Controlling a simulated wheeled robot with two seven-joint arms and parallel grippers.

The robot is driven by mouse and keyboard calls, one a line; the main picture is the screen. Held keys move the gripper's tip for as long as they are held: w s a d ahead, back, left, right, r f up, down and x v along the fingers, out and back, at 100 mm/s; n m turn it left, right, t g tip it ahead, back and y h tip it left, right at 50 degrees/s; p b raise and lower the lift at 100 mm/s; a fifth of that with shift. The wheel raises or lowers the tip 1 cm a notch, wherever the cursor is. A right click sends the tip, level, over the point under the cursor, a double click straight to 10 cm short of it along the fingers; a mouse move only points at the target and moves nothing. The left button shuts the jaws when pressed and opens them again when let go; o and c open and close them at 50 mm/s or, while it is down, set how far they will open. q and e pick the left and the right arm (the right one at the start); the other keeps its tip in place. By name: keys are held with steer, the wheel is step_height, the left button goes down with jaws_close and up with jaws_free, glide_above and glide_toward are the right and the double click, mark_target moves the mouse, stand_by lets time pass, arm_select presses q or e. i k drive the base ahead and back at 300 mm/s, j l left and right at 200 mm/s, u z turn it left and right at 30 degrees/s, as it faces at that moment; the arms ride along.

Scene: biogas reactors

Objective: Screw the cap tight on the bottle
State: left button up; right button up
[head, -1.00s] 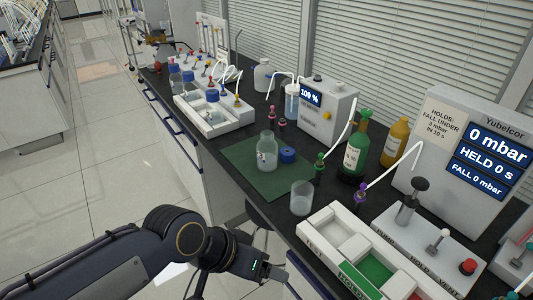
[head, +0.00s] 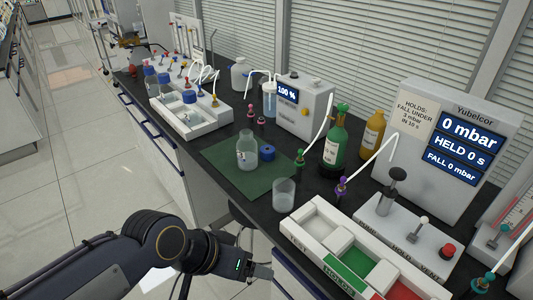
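A clear bottle (head: 247,151) stands upright and uncapped on a green mat (head: 221,158) near the front edge of the bench. A blue cap (head: 267,153) lies on the mat just right of the bottle, apart from its neck. One dark arm of mine comes in from the lower left, with its gripper (head: 262,271) low in front of the bench edge, well short of the bottle and cap. Its fingers are small and partly cut off from clear sight, so I cannot tell their opening. My other gripper does not show.
An empty glass beaker (head: 284,194) stands right of the mat. A white sorting tray (head: 313,215) with green and red sections lies at the front right. Behind are a green bottle (head: 335,141), a yellow bottle (head: 373,134) and a pressure display (head: 440,140). The mat's left part is clear.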

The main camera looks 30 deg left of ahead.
mark_target(248, 152)
steer(key=i+j+z, duration=0.1)
steer(key=j+z, duration=0.25)
steer(key=j, duration=0.4)
steer(key=j+z, duration=0.4)
steer(key=j, duration=0.3)
steer(key=k+j+z, duration=0.1)
steer(key=j+z, duration=0.25)
steer(key=j, duration=0.4)
